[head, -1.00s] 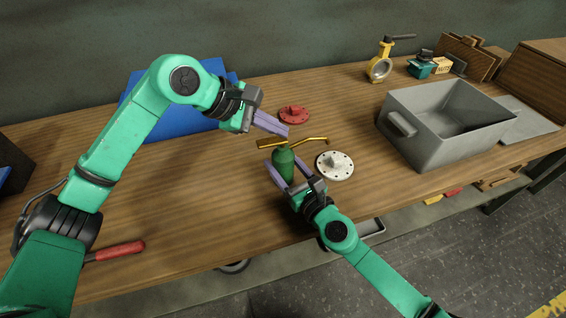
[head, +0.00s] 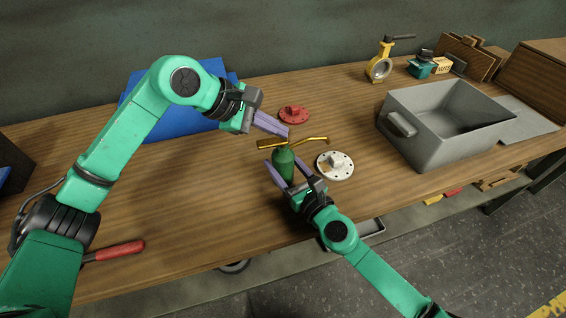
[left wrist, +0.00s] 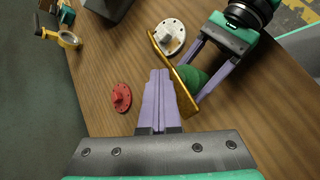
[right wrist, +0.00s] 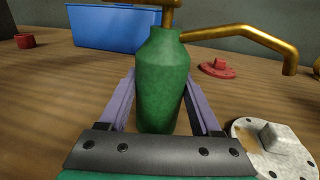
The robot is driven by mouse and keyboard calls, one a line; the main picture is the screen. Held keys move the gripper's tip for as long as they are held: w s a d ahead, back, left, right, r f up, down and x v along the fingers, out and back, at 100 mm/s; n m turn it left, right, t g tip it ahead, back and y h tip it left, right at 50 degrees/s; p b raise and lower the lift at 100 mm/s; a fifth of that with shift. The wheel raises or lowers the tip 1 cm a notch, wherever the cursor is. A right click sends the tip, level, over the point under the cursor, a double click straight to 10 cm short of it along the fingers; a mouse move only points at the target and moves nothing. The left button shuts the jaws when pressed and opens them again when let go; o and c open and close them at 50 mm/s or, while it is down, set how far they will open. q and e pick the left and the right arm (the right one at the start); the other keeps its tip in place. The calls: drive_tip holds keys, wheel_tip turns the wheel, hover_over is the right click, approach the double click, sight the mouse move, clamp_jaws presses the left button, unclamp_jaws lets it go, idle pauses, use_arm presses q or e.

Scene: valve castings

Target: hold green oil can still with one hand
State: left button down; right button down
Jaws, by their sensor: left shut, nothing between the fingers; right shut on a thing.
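The green oil can (head: 284,164) stands upright on the wooden bench, with a brass spout (head: 312,140) pointing right and a brass top lever (head: 268,144). My right gripper (head: 281,168) is shut on the can's body; in the right wrist view the can (right wrist: 162,85) sits between its two fingers. My left gripper (head: 286,132) is shut and empty, just above and behind the can's top. In the left wrist view its closed fingers (left wrist: 160,78) lie beside the brass spout and lever (left wrist: 178,75), which partly cover the green can (left wrist: 192,80). I cannot tell whether they touch the brass.
A white flange (head: 335,165) lies right of the can and a red flange (head: 293,114) behind it. A grey bin (head: 440,150) stands at the right. A blue bin (head: 180,122) is behind my left arm. A red-handled tool (head: 120,250) lies front left. The bench's front middle-left is clear.

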sight(277, 140)
use_arm(q)
drive_tip(key=shift+r, duration=3.05)
